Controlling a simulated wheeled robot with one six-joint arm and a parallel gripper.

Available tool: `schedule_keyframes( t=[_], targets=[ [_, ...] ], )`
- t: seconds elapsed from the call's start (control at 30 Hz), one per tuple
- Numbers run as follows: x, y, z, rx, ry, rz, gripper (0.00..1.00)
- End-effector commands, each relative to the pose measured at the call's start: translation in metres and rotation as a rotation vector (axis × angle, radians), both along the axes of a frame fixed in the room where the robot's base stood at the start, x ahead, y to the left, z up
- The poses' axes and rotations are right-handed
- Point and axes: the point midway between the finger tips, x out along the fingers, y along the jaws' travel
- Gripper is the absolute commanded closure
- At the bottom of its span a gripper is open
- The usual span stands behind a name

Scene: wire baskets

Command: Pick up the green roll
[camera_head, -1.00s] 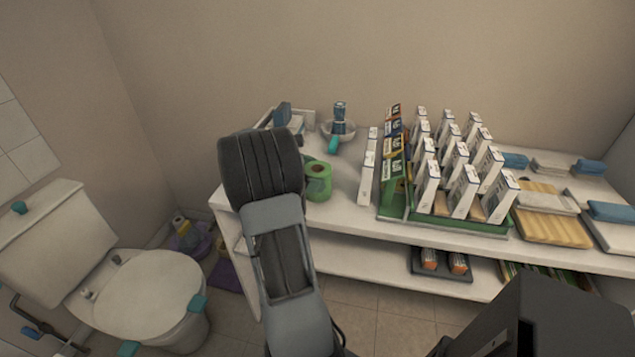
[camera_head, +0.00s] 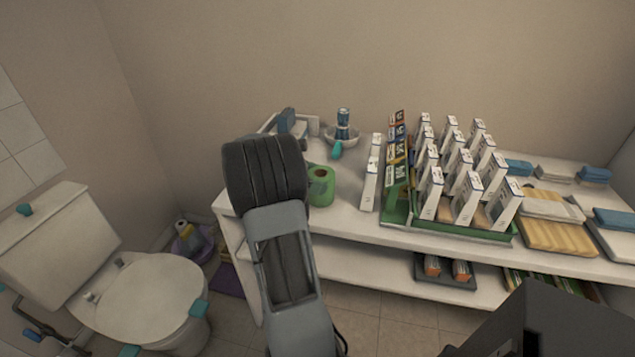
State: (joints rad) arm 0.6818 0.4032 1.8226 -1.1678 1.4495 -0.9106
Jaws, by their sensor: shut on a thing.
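The green roll (camera_head: 322,190) stands upright on the white shelf's top (camera_head: 345,215), near its left front edge. Its hollow end faces up, and my arm's dark ridged part covers or borders its left side in the picture. My grey arm rises from the bottom middle to just left of the roll. My gripper's fingers do not show; they are hidden behind the arm, so I cannot see how they meet the roll.
White boxes (camera_head: 467,202) stand in rows in a green tray (camera_head: 440,231) to the right. A toilet (camera_head: 150,295) is at the left. Folded towels lie far right.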

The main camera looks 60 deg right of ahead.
Motion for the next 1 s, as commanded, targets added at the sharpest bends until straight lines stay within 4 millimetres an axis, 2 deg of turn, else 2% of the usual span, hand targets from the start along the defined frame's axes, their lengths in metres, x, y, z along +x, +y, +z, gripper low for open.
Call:
schedule_keyframes(
  t=[0.27,0.57,0.8,1.0],
  targets=[
    [0.001,0.002,0.034,-0.005,-0.005,0.001,0.52],
    [0.011,0.052,0.093,-0.003,-0.006,0.004,0.52],
    [0.021,0.101,0.112,-0.001,-0.003,0.004,0.52],
    [0.025,0.126,0.122,-0.001,-0.002,0.002,0.52]
  ],
)
